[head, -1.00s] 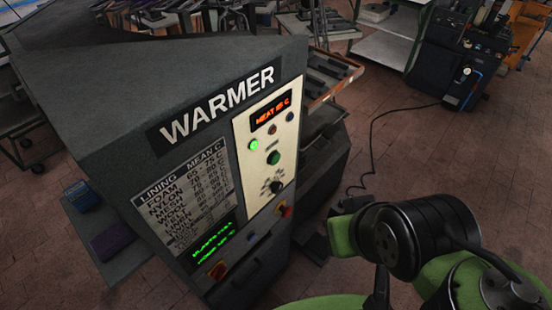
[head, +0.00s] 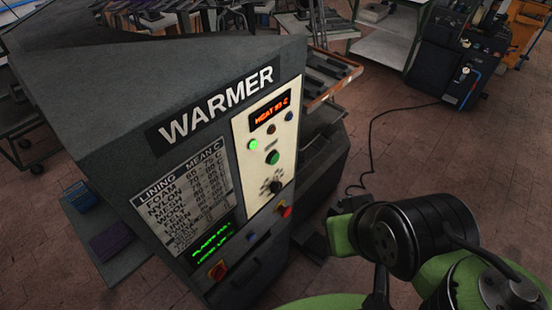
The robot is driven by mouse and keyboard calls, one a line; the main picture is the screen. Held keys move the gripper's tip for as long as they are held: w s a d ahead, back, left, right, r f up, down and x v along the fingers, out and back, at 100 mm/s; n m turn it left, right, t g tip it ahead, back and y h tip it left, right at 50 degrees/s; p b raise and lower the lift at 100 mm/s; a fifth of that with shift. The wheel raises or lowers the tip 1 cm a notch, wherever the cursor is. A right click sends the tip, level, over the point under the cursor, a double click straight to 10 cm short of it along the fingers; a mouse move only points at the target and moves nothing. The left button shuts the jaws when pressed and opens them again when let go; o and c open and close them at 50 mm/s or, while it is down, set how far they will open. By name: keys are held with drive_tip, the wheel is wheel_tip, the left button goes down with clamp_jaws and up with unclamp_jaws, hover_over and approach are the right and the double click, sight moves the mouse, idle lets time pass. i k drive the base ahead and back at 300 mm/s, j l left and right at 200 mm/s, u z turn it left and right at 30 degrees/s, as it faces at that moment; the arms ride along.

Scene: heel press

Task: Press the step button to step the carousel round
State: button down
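The warmer (head: 150,110) is a grey cabinet with a cream control panel (head: 247,165). Lower down are a green text display (head: 212,241), a small blue button (head: 250,237) and a red switch (head: 217,270). No step label is readable, so I cannot tell which control is the step button. The carousel is not clearly visible. My gripper is out of view; only my green and black arm links show at lower right.
A lining chart (head: 188,195) is on the cabinet front. Racks with dark trays (head: 325,75) stand behind it. A dark machine (head: 455,60) stands at the back right, with a black cable (head: 372,140) across the brick floor. The floor between is otherwise open.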

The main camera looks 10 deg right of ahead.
sight(274, 158)
drive_tip(key=k+u, duration=0.1)
drive_tip(key=u, duration=0.75)
drive_tip(key=k+j+u, duration=0.1)
drive_tip(key=u, duration=0.35)
drive_tip(key=k+j+u, duration=0.1)
drive_tip(key=u, duration=0.35)
drive_tip(key=j+u, duration=0.1)
drive_tip(key=u, duration=0.3)
drive_tip(key=k, duration=0.05)
